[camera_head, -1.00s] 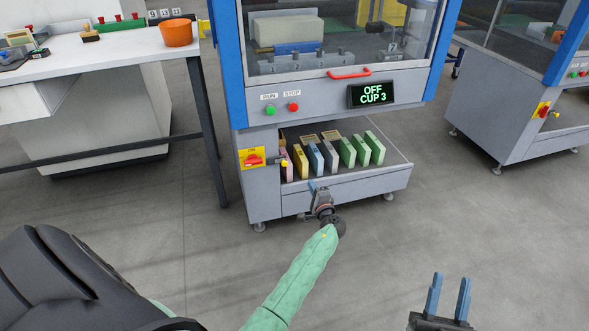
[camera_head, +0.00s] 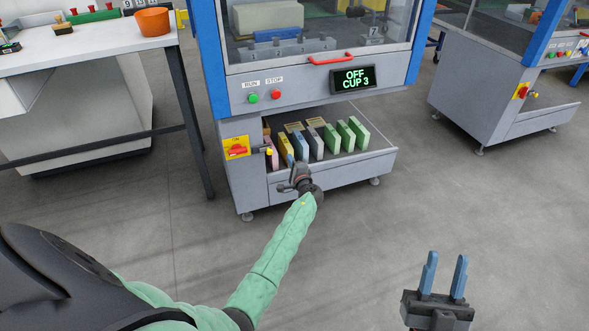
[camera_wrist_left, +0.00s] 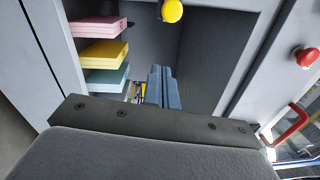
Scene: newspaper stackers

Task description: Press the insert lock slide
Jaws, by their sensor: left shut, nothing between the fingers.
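A small slide with a yellow knob (camera_head: 269,152) sits on the machine's lower front, just right of the red switch; I take it for the insert lock slide. In the left wrist view the yellow knob (camera_wrist_left: 172,10) is at the top edge, above and slightly right of my fingertips, apart from them. My left gripper (camera_head: 291,166) is at the front of the low open bay, below and right of the knob. Its blue fingers (camera_wrist_left: 163,75) are shut together and empty. My right gripper (camera_head: 446,258) is open and empty over the floor.
Several coloured pads (camera_head: 347,135) stand in the bay (camera_head: 378,145). Above are green and red buttons, a display (camera_head: 353,78) reading "OFF CUP 3" and a red handle (camera_head: 331,58). A yellow-backed red switch (camera_head: 236,148) is beside the knob. A white table (camera_head: 70,50) stands left.

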